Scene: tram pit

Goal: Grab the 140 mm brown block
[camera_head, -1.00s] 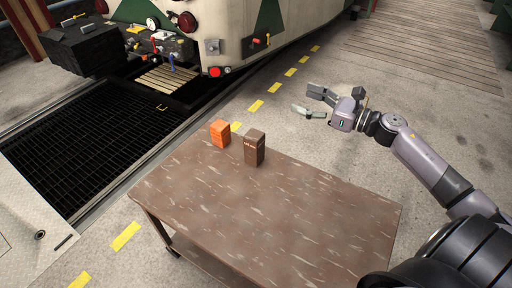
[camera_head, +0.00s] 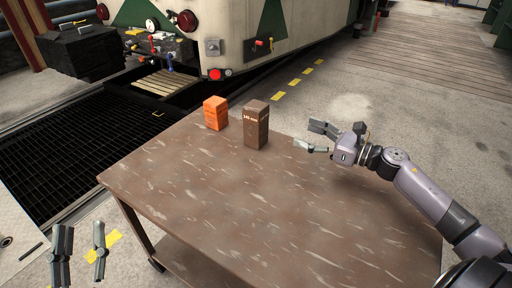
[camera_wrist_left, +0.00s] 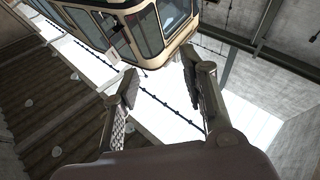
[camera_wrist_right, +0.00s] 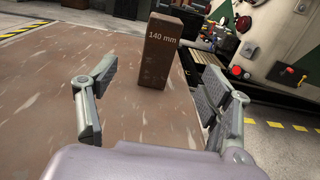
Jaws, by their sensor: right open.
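The brown block (camera_head: 256,125) stands upright near the far edge of the brown table. In the right wrist view the brown block (camera_wrist_right: 158,55) reads "140 mm" and stands ahead, between the lines of the fingers but beyond their tips. My right gripper (camera_head: 316,138) is open and empty, to the right of the block and apart from it; its fingers also show in the right wrist view (camera_wrist_right: 158,85). My left gripper (camera_head: 80,238) is open and empty at the lower left, left of the table; its spread fingers show in the left wrist view (camera_wrist_left: 158,80).
An orange block (camera_head: 215,114) stands just left of the brown one. The table (camera_head: 230,200) is otherwise bare. Behind it is a tram front (camera_head: 240,50), with a dark floor grating (camera_head: 70,145) on the left. Open concrete floor lies to the right.

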